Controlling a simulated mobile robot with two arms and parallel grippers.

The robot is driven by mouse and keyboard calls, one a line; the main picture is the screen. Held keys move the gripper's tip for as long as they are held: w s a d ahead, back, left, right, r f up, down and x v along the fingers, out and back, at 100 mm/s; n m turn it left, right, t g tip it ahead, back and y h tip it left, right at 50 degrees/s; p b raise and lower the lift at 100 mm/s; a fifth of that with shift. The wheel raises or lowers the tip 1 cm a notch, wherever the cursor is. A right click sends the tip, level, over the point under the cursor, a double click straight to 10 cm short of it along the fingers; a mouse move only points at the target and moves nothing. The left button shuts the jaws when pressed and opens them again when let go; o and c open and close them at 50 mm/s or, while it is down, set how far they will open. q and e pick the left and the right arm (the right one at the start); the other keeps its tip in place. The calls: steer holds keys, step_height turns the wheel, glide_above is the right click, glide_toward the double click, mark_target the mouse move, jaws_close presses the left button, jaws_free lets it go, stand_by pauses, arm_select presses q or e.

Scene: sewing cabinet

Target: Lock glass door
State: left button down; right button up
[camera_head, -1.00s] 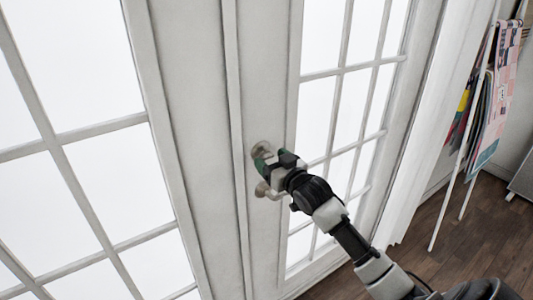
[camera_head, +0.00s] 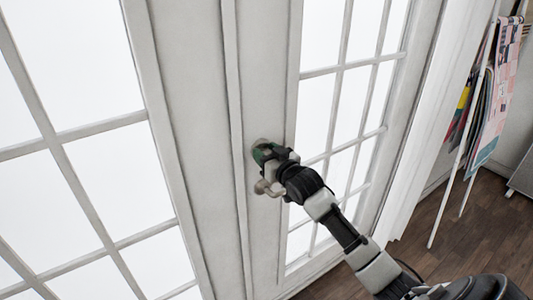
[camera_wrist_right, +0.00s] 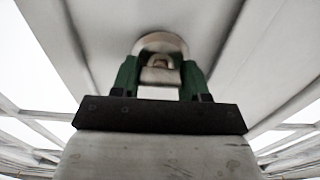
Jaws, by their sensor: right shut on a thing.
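The white glass door (camera_head: 268,75) with paned windows fills the left and middle of the head view. A round metal lock (camera_head: 258,143) sits on its frame, with a door handle (camera_head: 264,188) just below. My right gripper (camera_head: 268,153) is at the lock, its green fingers around the lock's knob. In the right wrist view the green fingers (camera_wrist_right: 160,75) are shut on the lock's small metal knob (camera_wrist_right: 160,61), in front of its round plate. The gripper partly hides the lock and the handle in the head view. My left gripper is not in view.
A white rack (camera_head: 462,150) with hanging fabrics (camera_head: 493,95) stands at the right. The dark wood floor (camera_head: 465,225) shows clear between the door and the rack. The handle is very near the underside of my right gripper.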

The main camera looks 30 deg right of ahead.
steer(key=shift+n, duration=0.3)
steer(key=n+p, duration=0.1)
steer(key=n, duration=0.1)
steer(key=shift+r+n, duration=0.1)
steer(key=shift+n, duration=0.3)
steer(key=n+p, duration=0.1)
steer(key=n, duration=0.3)
steer(key=shift+a+n, duration=0.1)
steer(key=shift+n, duration=0.2)
steer(key=n, duration=0.5)
steer(key=shift+n+p, duration=0.3)
steer(key=shift+p, duration=0.05)
steer(key=shift+a+f+n, duration=0.1)
steer(key=shift+f+n, duration=0.05)
steer(key=shift+n, duration=0.95)
steer(key=shift+f+n, duration=0.15)
steer(key=shift+n, duration=0.95)
steer(key=o, duration=0.9)
